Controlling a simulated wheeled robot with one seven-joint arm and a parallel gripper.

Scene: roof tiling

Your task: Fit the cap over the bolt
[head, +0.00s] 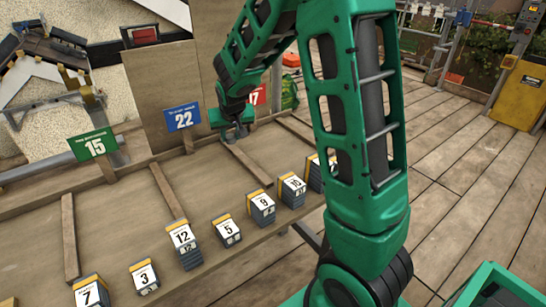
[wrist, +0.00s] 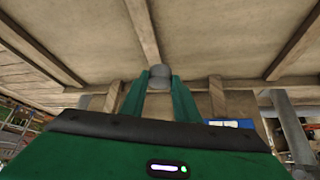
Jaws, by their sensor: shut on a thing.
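My gripper (head: 240,131) hangs low over the wooden board, at the upper end of a batten and to the right of the blue 22 sign. In the wrist view its two green fingers (wrist: 160,88) are shut on a small grey rounded piece, which looks like the cap (wrist: 160,71). The cap lies in front of the end of a wooden batten (wrist: 143,30) in that view; I cannot tell whether it touches anything. I cannot make out the bolt in either view. In the head view the cap is too small and dark to tell from the fingers.
Signs 15 (head: 94,146) and 22 (head: 182,118) and a partly hidden red sign (head: 257,95) stand along the board's back edge. Numbered stacks, such as 12 (head: 183,243) and 9 (head: 262,207), line the front edge. Battens divide the board (head: 115,210); its middle is clear.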

